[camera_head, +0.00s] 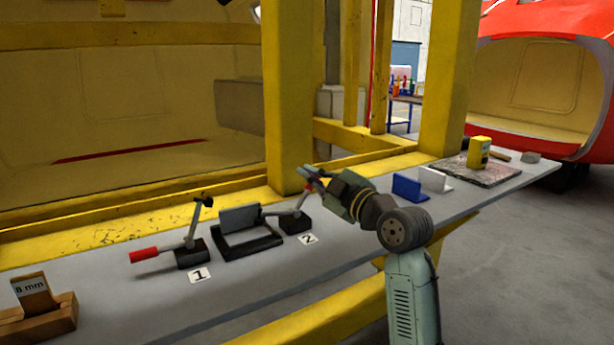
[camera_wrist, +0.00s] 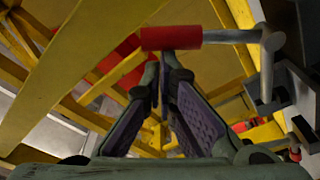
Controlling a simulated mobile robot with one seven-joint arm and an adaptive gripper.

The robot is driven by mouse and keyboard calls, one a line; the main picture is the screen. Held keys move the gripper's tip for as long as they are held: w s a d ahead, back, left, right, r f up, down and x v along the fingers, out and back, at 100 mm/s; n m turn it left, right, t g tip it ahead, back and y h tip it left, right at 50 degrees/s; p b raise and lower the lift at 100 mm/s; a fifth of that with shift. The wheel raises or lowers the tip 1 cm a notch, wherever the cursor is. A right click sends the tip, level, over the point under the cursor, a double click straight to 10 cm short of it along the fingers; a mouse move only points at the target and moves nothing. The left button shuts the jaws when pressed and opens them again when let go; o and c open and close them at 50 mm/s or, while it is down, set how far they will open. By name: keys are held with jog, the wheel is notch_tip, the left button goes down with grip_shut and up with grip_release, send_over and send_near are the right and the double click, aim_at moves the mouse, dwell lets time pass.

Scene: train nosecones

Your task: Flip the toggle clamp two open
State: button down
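Toggle clamp two (camera_head: 297,222) stands on the bench beside the label 2 (camera_head: 308,239). Its lever slants up to the right toward my gripper (camera_head: 312,178). In the wrist view its red handle (camera_wrist: 172,37) lies crosswise at the tips of my gripper (camera_wrist: 162,62), on a grey lever arm at right. The two fingertips are close together with a narrow gap between them. I cannot tell whether they touch the handle or are closed fully. Toggle clamp one (camera_head: 193,253) is at left beside the label 1, its red handle low and pointing left.
A black frame with a grey plate (camera_head: 240,219) sits between the clamps. A wooden block marked 8 mm (camera_head: 40,308) is at front left. Blue (camera_head: 408,187) and white brackets and a yellow device (camera_head: 479,153) are at right. A yellow post (camera_head: 288,95) rises behind clamp two.

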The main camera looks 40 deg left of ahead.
jog(key=shift+w+d+f+m+t+b, duration=0.25)
jog(key=shift+w+f+m+b, duration=0.2)
jog(key=shift+w+m, duration=0.35)
jog(key=shift+w+d+f+m+t+b, duration=0.15)
jog(key=shift+w+d+f+m+b, duration=0.3)
jog(key=shift+m, duration=0.55)
jog(key=shift+w+d+f+m+t+b, duration=0.1)
jog(key=shift+w+f+m+t+b, duration=0.15)
jog(key=shift+w+f+m, duration=0.5)
jog(key=shift+r, duration=0.15)
notch_tip(320, 180, up, 5)
jog(key=a+p, duration=0.1)
jog(key=p, duration=0.2)
jog(key=f+b+v, duration=0.1)
jog(key=b+v, duration=0.2)
jog(key=v, duration=0.7)
jog(key=shift+s+f, duration=0.15)
jog(key=shift+s, duration=0.25)
